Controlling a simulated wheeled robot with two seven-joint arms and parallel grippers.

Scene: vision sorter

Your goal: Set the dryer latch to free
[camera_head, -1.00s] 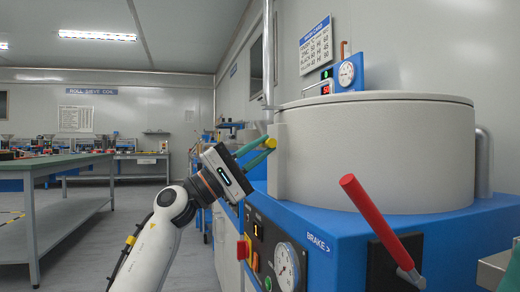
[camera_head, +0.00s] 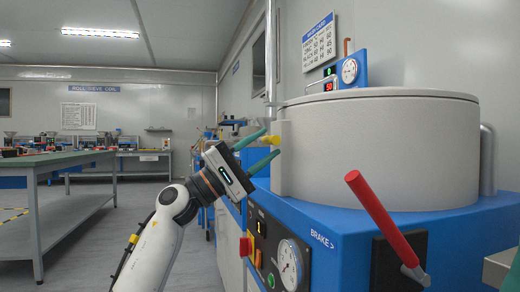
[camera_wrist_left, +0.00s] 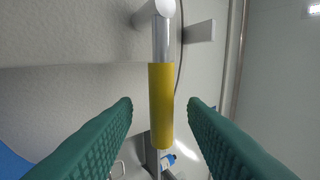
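The dryer (camera_head: 380,150) is a large grey drum on a blue base, at the right of the head view. Its latch (camera_head: 268,140) has a yellow grip and sticks out from the drum's left side. In the left wrist view the yellow grip (camera_wrist_left: 161,105) hangs from a metal rod, between my green fingers with a gap on both sides. My left gripper (camera_head: 273,143) is open around the grip, with one finger above and one below it in the head view. My right gripper is not in view.
A red brake lever (camera_head: 382,215) slants up from the base's front. A round gauge (camera_head: 290,264) and switches are on the blue front panel. A control box (camera_head: 337,80) and a chart (camera_head: 319,41) are behind the drum. A green-topped table (camera_head: 60,162) stands left; the floor between is clear.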

